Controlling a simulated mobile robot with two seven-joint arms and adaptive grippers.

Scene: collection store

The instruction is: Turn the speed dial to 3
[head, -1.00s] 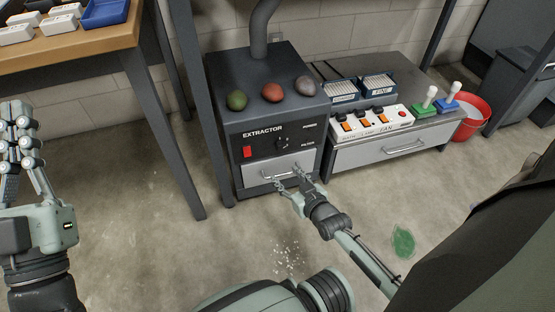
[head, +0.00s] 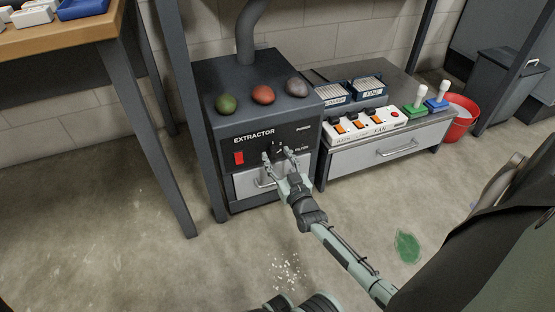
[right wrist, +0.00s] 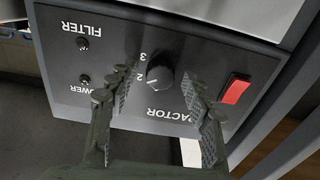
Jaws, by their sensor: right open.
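The speed dial (right wrist: 160,77) is a small black round knob on the front panel of the extractor (head: 262,135). In the right wrist view the panel appears upside down, with the figures 2 and 3 beside the dial; I cannot tell surely which figure its mark points to. My right gripper (head: 279,157) is open in front of the panel. In the right wrist view its two fingers (right wrist: 157,84) stand either side of the dial, with gaps between them and it. My left gripper is out of view.
A red switch (head: 239,158) sits left of the dial, and a drawer (head: 245,184) is below it. Three egg-shaped stones, one of them red (head: 263,95), lie on top. A switch strip (head: 365,124) stands on the cabinet to the right.

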